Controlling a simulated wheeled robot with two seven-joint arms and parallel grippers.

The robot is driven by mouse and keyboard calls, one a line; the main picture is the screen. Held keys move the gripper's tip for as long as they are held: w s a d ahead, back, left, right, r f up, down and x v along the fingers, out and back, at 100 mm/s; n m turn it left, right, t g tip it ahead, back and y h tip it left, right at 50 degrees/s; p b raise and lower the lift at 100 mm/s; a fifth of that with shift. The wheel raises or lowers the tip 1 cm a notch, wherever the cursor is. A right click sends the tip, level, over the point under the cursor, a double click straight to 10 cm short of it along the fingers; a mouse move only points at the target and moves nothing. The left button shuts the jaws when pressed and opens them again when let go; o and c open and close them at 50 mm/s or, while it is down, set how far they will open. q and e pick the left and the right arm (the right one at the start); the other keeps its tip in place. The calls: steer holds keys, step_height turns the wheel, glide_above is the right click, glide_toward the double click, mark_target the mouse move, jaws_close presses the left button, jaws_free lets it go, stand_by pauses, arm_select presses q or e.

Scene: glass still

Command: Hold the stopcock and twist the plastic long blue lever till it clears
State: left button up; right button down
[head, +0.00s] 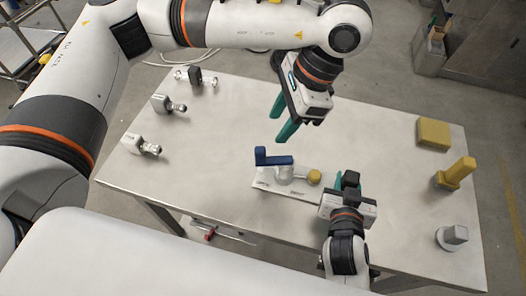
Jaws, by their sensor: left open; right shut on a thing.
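The stopcock (290,173) has a pale body on a light plate (296,191) near the middle of the table. Its long blue lever (275,160) points left, with an upright tab at its left end. A round yellow knob (314,177) is on its right side. My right gripper (331,183) is at the right end of the stopcock, beside the yellow knob, and is shut on the stopcock; its own body partly hides the grip. My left gripper (281,121) has green fingers, is open and empty, and is above and behind the blue lever, apart from it.
Several metal fittings (168,105) stand along the table's left side. A yellow block (433,132), a yellow upright piece (456,173) and a grey knob-like piece (453,236) are on the right. The table (225,115) is otherwise mostly clear around the stopcock.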

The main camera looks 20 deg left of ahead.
mark_target(260, 150)
arm_select(q)
steer(key=s+a+r+n+t+h, duration=0.15)
steer(key=a+n+h, duration=0.25)
steer(key=n, duration=1.2)
steer(key=shift+n, duration=0.3)
step_height(260, 150, down, 12)
steer(key=shift+w+r, duration=0.1)
steer(key=shift+r, duration=0.1)
jaws_close()
